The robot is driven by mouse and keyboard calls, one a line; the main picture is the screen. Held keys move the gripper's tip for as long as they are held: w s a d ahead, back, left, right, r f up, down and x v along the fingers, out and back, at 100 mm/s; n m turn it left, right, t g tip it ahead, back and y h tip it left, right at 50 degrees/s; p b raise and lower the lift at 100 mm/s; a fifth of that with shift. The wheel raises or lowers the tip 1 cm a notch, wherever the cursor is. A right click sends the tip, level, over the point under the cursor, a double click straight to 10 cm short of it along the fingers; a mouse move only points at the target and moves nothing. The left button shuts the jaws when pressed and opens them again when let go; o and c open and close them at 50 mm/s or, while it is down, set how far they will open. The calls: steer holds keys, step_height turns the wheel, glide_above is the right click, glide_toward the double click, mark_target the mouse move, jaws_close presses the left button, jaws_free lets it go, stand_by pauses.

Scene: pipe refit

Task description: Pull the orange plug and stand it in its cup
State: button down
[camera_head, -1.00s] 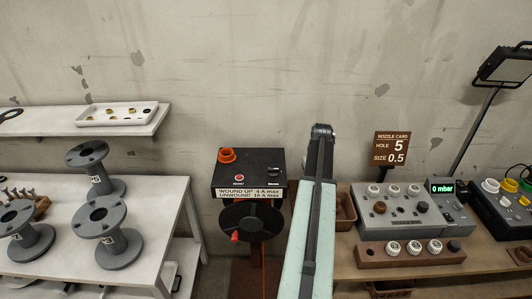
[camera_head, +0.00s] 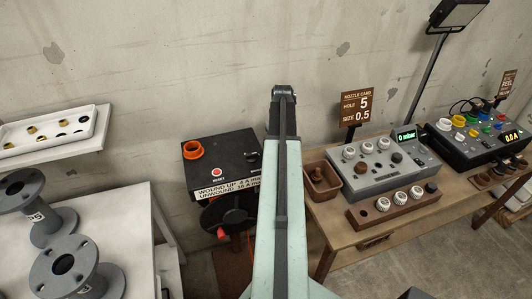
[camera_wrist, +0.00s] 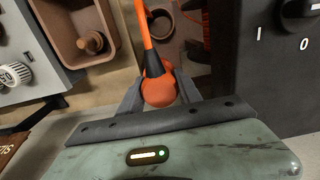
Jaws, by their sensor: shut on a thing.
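In the wrist view my gripper (camera_wrist: 160,92) is shut on the orange plug (camera_wrist: 159,90), its rounded end between the two grey fingers. An orange cable (camera_wrist: 142,25) runs from its black collar to the top edge of the picture. In the head view my arm hides the gripper and plug.
The black box (camera_head: 225,160) has a red button and a warning label. A brown tray (camera_head: 333,188) with a peg sits on the wooden bench beside the grey meter panel (camera_head: 375,178). A white table with grey spools (camera_head: 42,205) stands at left.

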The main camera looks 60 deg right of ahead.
steer(key=s+a+f+b, duration=0.5)
steer(key=shift+a+f, duration=0.3)
steer(key=shift+f, duration=0.1)
steer(key=shift+s+a, duration=0.1)
stand_by(0.4)
steer(key=shift+f, duration=0.15)
stand_by(0.7)
steer(key=shift+f+b, duration=0.3)
steer(key=shift+b, duration=0.15)
steer(key=shift+f+b, duration=0.5)
steer(key=shift+f, duration=0.05)
steer(key=shift+f, duration=0.1)
stand_by(0.4)
